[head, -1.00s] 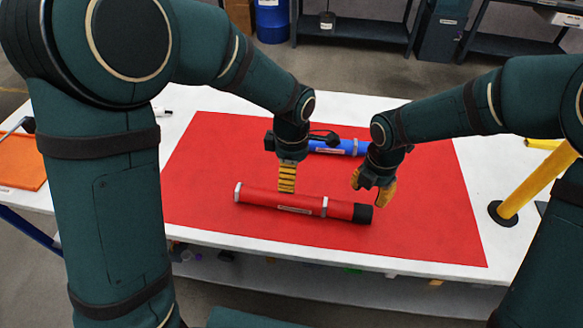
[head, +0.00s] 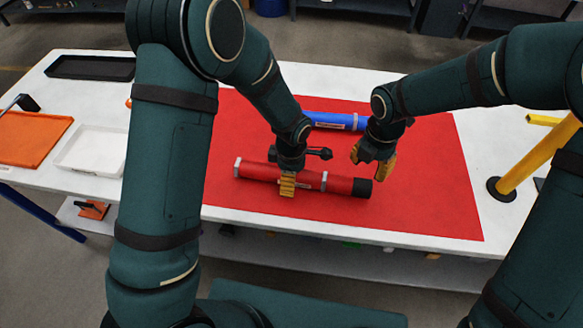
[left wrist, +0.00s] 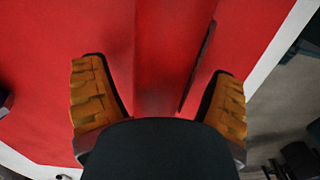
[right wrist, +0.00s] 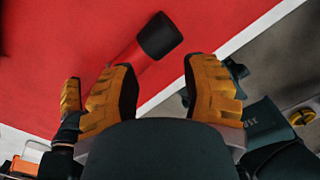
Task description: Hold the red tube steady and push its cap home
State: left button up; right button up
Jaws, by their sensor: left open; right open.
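The red tube (head: 259,170) lies on its side across the red mat (head: 430,200), with grey bands around it. Its black cap (head: 362,188) is at its right end, and the cap also shows in the right wrist view (right wrist: 159,37). My left gripper (head: 287,186) is open at the middle of the tube. In the left wrist view the tube (left wrist: 172,50) runs between its two spread yellow fingers (left wrist: 160,100). My right gripper (head: 373,164) is open and empty, just above and beyond the cap. Whether the left fingers touch the tube is unclear.
A blue tube (head: 335,121) lies behind the red one. A yellow post (head: 535,165) stands at the right. An orange tray (head: 30,138), a white tray (head: 92,150) and a black tray (head: 90,67) are on the left. The mat's front strip is clear.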

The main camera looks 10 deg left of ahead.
pick_arm(q)
jog(key=shift+f, duration=0.15)
jog(key=shift+c, duration=0.4)
